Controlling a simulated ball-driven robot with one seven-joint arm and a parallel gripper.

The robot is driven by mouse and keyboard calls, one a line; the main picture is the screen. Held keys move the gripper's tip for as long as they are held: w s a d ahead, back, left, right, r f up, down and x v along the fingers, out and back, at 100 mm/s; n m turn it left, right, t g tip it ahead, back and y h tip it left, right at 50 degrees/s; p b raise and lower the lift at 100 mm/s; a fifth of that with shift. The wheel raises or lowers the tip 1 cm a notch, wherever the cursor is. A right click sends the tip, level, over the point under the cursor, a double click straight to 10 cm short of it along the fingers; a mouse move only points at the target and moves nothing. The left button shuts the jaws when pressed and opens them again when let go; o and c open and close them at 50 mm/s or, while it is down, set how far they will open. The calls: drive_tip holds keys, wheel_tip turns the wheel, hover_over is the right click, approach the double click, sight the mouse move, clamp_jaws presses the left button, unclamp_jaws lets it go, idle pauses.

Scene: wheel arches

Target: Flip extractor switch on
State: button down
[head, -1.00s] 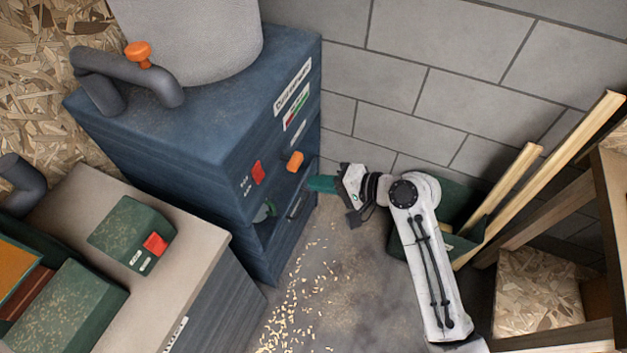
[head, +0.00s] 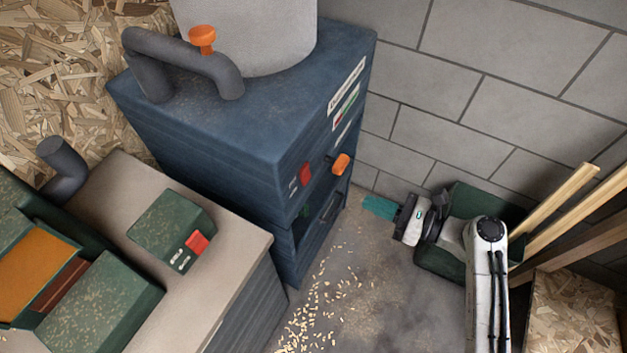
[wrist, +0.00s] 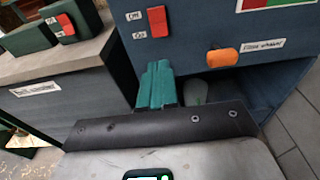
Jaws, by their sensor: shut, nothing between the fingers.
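The extractor is a blue cabinet (head: 215,130) with a grey drum on top. Its red rocker switch (head: 304,175) is on the front, and in the wrist view the switch (wrist: 157,20) has an "Off" label above and an "On" label below. I cannot tell which way it is tipped. My gripper (head: 380,208) has teal fingers pressed together with nothing between them. It is to the right of the cabinet front, apart from the switch. In the wrist view the shut fingers (wrist: 158,85) appear below the switch.
An orange knob (head: 340,164) is right of the switch on the cabinet. An open compartment (wrist: 225,88) lies below. A green box (head: 172,225) with another red switch (head: 196,243) sits on the bench at left. A green bin (head: 440,262) and timber (head: 570,215) stand right. Shavings litter the floor.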

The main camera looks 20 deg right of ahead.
sight(307, 180)
drive_tip(key=shift+w, duration=0.1)
drive_tip(key=p+x, duration=0.1)
drive_tip(key=x, duration=1.3)
drive_tip(key=shift+p, duration=0.35)
drive_tip(key=shift+w+a, duration=0.1)
